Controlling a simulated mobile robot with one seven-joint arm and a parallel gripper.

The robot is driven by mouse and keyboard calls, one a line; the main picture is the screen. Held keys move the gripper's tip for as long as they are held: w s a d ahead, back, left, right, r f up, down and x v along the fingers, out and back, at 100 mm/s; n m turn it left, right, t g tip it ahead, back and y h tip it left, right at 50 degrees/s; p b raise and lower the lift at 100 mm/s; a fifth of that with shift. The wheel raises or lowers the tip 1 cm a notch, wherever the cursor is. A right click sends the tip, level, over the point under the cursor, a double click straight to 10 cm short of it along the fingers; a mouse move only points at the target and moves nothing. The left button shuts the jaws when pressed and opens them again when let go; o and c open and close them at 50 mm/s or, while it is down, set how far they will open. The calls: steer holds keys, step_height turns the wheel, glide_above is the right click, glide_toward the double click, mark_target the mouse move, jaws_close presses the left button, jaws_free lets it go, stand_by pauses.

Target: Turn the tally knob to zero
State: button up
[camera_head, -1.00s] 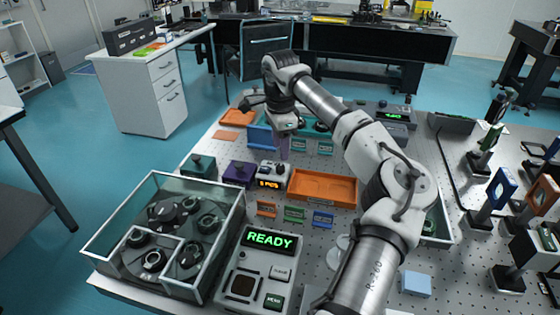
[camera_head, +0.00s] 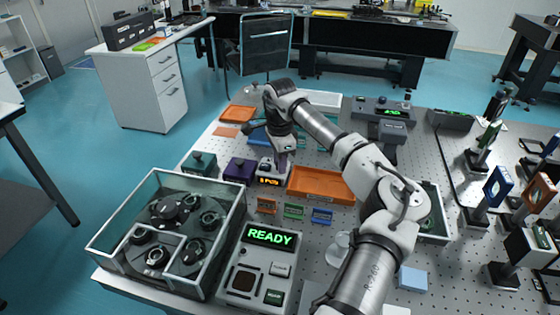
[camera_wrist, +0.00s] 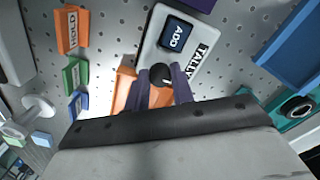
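The tally box (camera_head: 266,180) is a small light grey unit with a lit orange display; its digits are too small to read. It stands on the perforated table, left of the orange tray. In the wrist view the tally box (camera_wrist: 190,42) shows a dark blue ADD pad, the word TALLY and a round black knob (camera_wrist: 160,73). My gripper (camera_head: 281,165) points down at the box. In the wrist view my gripper's purple fingers (camera_wrist: 160,82) stand apart, one on each side of the knob, with a slight gap seeming to show.
A purple box (camera_head: 239,170) stands close to the left of the tally box, and the orange tray (camera_head: 320,184) close to its right. Small coloured label stands (camera_head: 293,212) are in front. A glass-walled case (camera_head: 125,225) and a READY console (camera_head: 255,268) are nearer.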

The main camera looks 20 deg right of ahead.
steer(key=shift+c, duration=1.4)
steer(key=shift+m, duration=0.3)
steer(key=m+b, duration=0.1)
steer(key=m, duration=0.2)
steer(key=shift+b, duration=0.4)
steer(key=m+b, duration=0.1)
steer(key=m, duration=0.4)
steer(key=m+b, duration=0.1)
steer(key=m, duration=0.4)
steer(key=shift+b, duration=0.4)
steer(key=shift+d+m+b, duration=0.1)
steer(key=shift+m+b, duration=0.3)
steer(key=shift+m, duration=1.8)
